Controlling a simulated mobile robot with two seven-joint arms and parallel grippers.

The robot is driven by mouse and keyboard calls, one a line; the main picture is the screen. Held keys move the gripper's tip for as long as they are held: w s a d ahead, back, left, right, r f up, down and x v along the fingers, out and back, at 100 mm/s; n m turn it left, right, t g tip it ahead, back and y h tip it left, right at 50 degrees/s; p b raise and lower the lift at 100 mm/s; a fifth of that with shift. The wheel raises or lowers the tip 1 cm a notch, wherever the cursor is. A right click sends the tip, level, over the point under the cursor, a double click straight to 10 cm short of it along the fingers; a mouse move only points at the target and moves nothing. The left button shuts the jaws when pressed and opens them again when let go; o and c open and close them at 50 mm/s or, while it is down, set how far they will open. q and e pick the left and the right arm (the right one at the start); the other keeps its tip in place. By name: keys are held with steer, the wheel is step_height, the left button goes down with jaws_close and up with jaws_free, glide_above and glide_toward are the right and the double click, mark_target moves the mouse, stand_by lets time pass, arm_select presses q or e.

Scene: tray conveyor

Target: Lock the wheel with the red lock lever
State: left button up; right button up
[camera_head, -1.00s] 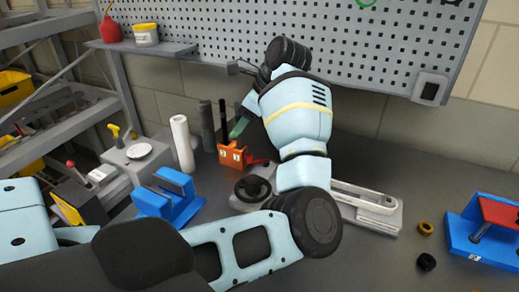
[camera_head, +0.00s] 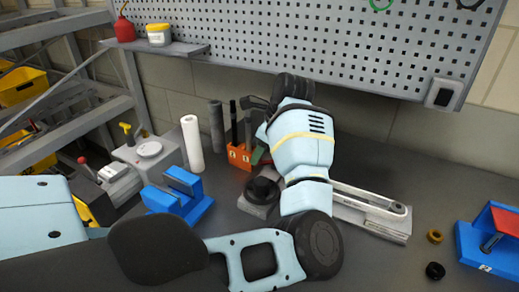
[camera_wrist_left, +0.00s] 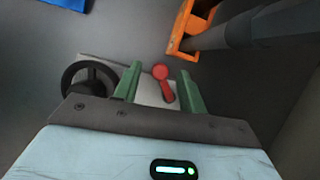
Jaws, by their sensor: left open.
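The red lock lever (camera_wrist_left: 163,83) with a round knob shows in the left wrist view, on a grey base plate (camera_wrist_left: 150,92) beside the black wheel (camera_wrist_left: 88,82). My left gripper (camera_wrist_left: 160,74) is open, with one green finger on each side of the lever and gaps between. The wheel (camera_head: 263,190) also shows in the head view, on its grey base (camera_head: 254,208). There my left gripper (camera_head: 258,156) is just behind the wheel, largely hidden by my arm, which also covers most of the lever. My right gripper is not in view.
An orange holder (camera_head: 240,157) with dark upright tools stands close to my left gripper. A blue block (camera_head: 180,192) and a white roll (camera_head: 193,144) are to the left. The pegboard (camera_head: 330,40) stands behind.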

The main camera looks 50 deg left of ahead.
arm_select(q)
steer(key=shift+a+f, duration=0.15)
steer(key=shift+f, duration=0.25)
jaws_close()
steer(key=shift+w+a+r+m+t, duration=0.1)
steer(key=shift+a+m+t, duration=0.25)
steer(key=shift+m, duration=0.55)
steer(key=shift+w+m+p, duration=0.15)
steer(key=shift+m+p, duration=0.2)
steer(key=shift+m, duration=0.05)
jaws_free()
